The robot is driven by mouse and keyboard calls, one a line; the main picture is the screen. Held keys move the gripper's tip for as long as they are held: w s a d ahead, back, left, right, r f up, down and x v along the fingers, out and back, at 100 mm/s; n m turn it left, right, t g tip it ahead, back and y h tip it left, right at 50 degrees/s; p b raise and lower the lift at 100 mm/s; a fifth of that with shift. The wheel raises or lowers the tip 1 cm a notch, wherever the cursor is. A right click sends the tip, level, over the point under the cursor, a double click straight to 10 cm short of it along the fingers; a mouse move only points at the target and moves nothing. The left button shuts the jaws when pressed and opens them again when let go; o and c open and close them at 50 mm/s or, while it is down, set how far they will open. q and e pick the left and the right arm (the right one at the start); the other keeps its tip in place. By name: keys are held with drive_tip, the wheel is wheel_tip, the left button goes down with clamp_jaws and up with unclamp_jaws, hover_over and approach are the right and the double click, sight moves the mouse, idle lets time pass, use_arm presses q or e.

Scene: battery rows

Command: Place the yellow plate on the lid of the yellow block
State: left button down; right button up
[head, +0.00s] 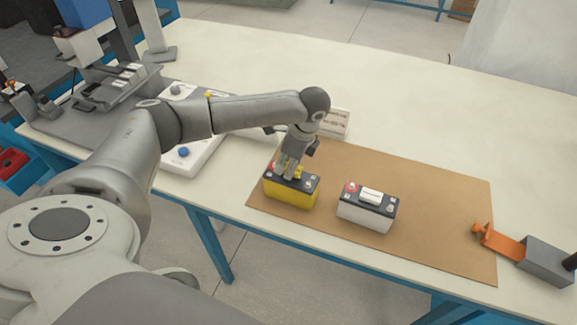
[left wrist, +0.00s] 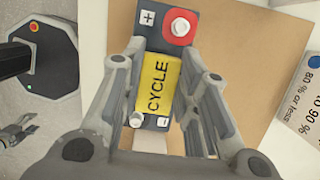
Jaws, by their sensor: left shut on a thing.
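The yellow block (head: 290,196) is a battery with a dark lid, standing upright on the brown mat. My left gripper (head: 291,170) is over its lid, pointing down. In the left wrist view, the yellow plate (left wrist: 158,84), marked "CYCLE", lies between the fingers of my left gripper (left wrist: 157,68), which is shut on it. The dark lid (left wrist: 155,45) shows under the plate, with a red-ringed terminal at one end and a bare terminal at the other. I cannot tell whether the plate touches the lid. What looks like my right gripper (left wrist: 20,132) shows small at the left edge.
A white battery (head: 366,213) with a white plate on its lid stands to the right on the brown mat (head: 430,190). A small sign (head: 334,122) stands behind. An orange-and-grey tool (head: 505,243) lies at the right. The table's back right is clear.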

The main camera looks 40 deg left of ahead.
use_arm(q)
drive_tip(key=shift+f, duration=0.85)
drive_tip(key=shift+s+d, duration=0.1)
drive_tip(key=shift+s, duration=0.05)
drive_tip(key=shift+s+d+f, duration=0.15)
drive_tip(key=shift+s+f, duration=0.2)
drive_tip(key=shift+f, duration=0.3)
drive_tip(key=c, duration=1.1)
unclamp_jaws()
drive_tip(key=shift+w+f, duration=0.3)
drive_tip(key=shift+r, duration=0.15)
